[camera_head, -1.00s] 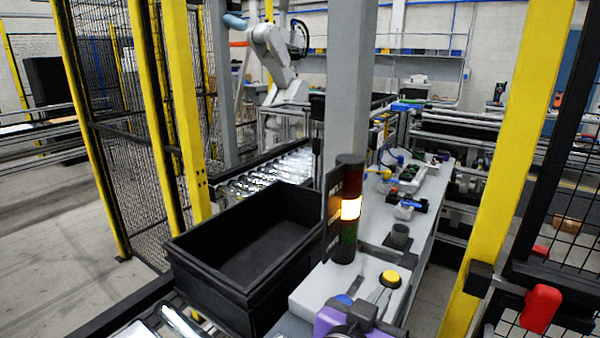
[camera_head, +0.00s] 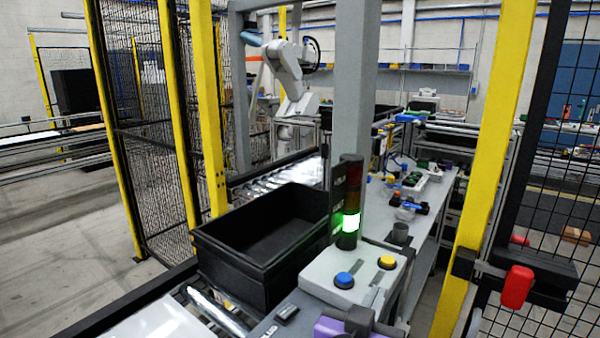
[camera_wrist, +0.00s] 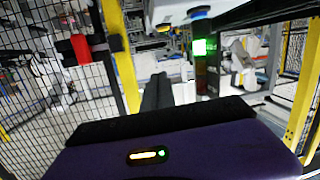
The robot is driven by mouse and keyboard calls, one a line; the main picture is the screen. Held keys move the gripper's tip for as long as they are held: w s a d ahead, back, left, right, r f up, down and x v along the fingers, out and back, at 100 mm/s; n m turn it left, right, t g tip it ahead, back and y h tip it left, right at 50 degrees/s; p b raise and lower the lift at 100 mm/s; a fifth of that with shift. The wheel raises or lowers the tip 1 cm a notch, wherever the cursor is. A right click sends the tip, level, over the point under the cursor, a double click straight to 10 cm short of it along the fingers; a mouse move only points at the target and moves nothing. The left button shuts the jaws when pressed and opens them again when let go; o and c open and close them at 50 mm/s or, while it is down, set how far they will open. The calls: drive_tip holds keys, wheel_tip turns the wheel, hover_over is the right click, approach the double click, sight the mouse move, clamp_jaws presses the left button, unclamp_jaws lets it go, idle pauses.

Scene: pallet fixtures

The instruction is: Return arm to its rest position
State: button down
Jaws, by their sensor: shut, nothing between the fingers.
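My gripper (camera_wrist: 157,92) shows in the wrist view as dark fingers held together, extending past the purple wrist housing, with nothing between them. In the head view, part of my purple wrist and a dark gripper part (camera_head: 359,318) show at the bottom edge, in front of the button box (camera_head: 350,277). The box has a blue button (camera_head: 344,280) and a yellow button (camera_head: 387,263). The gripper appears apart from the box. The rest of the arm is out of the frame.
A black, empty-looking crate (camera_head: 262,290) stands on the roller conveyor, left of the button box. The signal tower (camera_head: 350,195) glows green. A grey post (camera_head: 350,90) and yellow fence posts (camera_head: 487,130) stand close by. A red handle (camera_head: 516,287) sits on the right fence.

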drive_tip(key=a+n+t+y, duration=0.1)
drive_tip(key=a+n+y, duration=0.1)
drive_tip(key=a+f+n+t+y, duration=0.1)
drive_tip(key=n+y, duration=0.1)
drive_tip(key=a+n+t+y, duration=0.1)
drive_tip(key=a+n+y, duration=0.1)
drive_tip(key=shift+s+a+f, duration=0.25)
drive_tip(key=shift+s+a, duration=0.05)
drive_tip(key=shift+a, duration=0.05)
drive_tip(key=s+d+f+g, duration=0.1)
drive_tip(key=s+d+f, duration=0.3)
drive_tip(key=s, duration=0.8)
drive_tip(key=s+d+f+y, duration=0.1)
drive_tip(key=s+d+f, duration=0.4)
drive_tip(key=s, duration=0.8)
drive_tip(key=s+d+f+m+g, duration=0.1)
drive_tip(key=s+d+f, duration=0.3)
drive_tip(key=s, duration=0.8)
drive_tip(key=shift+s+d+f+g+y, duration=0.2)
drive_tip(key=shift+s+f+g+y, duration=0.15)
drive_tip(key=shift+f, duration=0.25)
